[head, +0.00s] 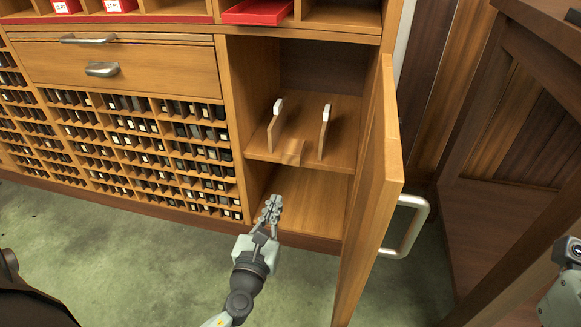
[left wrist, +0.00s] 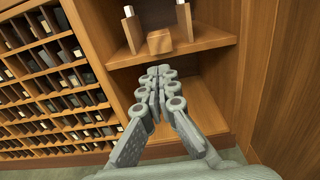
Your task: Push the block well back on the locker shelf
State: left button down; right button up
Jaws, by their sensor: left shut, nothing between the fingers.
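The wooden block (head: 291,152) sits at the front edge of the locker's middle shelf (head: 342,158), between two upright dividers. It also shows in the left wrist view (left wrist: 159,42), straight beyond the fingertips. My left gripper (head: 272,203) is shut and empty. It is in front of the locker opening, below and in front of the block, apart from it in the head view. Its fingers also show in the left wrist view (left wrist: 160,78). Part of my right arm shows at the right edge of the head view, with no fingers visible.
The locker door (head: 375,190) stands open at right, with a metal handle (head: 410,226). Type racks (head: 120,140) fill the left. The lower compartment looks empty.

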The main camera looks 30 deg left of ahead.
aim_at(290, 160)
pick_arm(q)
jog(key=x, duration=1.3)
jog(key=shift+a, duration=0.1)
jog(key=shift+w, duration=0.1)
jog(key=shift+w+a+r, duration=0.1)
jog(key=shift+w, duration=0.25)
jog(key=x, duration=0.6)
jog(key=shift+b, duration=0.35)
jog(key=shift+w, duration=0.15)
